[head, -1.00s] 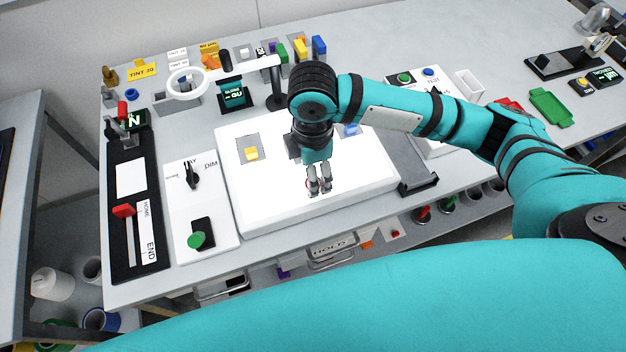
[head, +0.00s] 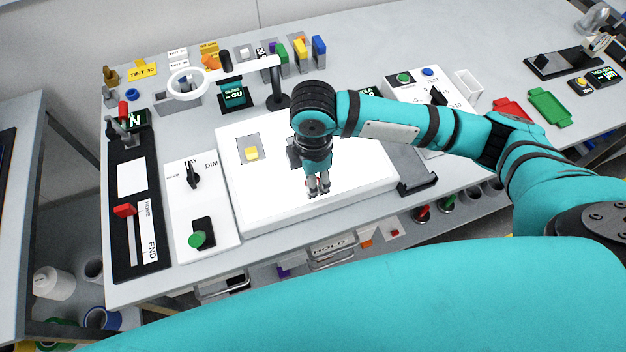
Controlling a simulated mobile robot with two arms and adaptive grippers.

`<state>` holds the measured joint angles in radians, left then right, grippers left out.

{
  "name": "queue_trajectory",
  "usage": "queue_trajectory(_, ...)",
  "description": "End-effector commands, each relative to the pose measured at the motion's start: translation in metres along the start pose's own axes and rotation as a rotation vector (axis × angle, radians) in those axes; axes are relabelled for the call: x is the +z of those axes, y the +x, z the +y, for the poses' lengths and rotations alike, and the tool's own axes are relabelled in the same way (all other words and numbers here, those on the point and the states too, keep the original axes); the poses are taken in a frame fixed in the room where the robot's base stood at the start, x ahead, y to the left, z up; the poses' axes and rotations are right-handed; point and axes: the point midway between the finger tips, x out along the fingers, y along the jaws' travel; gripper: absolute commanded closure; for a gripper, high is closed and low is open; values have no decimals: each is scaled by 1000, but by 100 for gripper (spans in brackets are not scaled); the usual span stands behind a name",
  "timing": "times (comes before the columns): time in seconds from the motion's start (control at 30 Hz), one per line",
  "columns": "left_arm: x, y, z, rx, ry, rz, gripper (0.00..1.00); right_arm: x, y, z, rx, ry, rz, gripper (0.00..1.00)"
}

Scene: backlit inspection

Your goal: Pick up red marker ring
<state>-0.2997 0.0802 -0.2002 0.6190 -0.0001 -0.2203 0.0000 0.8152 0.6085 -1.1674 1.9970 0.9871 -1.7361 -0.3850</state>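The red marker ring (head: 312,181) shows only as a small trace of red at the fingers of my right gripper; the gripper hides most of it. My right gripper (head: 318,187) points down at the front middle of the lit white panel (head: 270,205). Its two fingertips are close together at the panel surface. I cannot tell whether they are shut on the ring or whether the ring is lifted. My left gripper is not in view.
A white ring-shaped magnifier (head: 188,83) on an arm stands behind the panel. A dark grey bracket (head: 418,184) lies at the panel's right. The panel's front left is clear.

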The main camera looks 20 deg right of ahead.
Motion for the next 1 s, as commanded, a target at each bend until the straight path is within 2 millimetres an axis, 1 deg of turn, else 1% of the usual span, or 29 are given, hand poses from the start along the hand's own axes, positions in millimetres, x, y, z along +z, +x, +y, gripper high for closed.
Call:
queue_trajectory(0.17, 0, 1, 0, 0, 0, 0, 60, 0, -3, 0, 1, 0, 1, 82)
queue_trajectory(0.27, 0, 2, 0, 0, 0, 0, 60, 0, -8, 1, 3, 0, 1, 82)
queue_trajectory(0.37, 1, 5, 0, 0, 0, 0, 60, -1, -18, 1, 3, -1, 2, 82)
queue_trajectory(0.5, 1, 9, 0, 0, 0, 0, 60, 0, -37, 1, 4, -1, 1, 82)
queue_trajectory(0.53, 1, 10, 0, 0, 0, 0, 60, 4, -35, -6, 0, 0, -1, 82)
queue_trajectory(0.67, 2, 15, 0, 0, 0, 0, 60, 19, -36, -32, 0, -1, -1, 82)
queue_trajectory(0.93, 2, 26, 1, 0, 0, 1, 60, 56, -43, -94, -1, 0, -3, 82)
queue_trajectory(1.0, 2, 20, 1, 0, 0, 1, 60, 64, -48, -108, -2, 1, -3, 82)
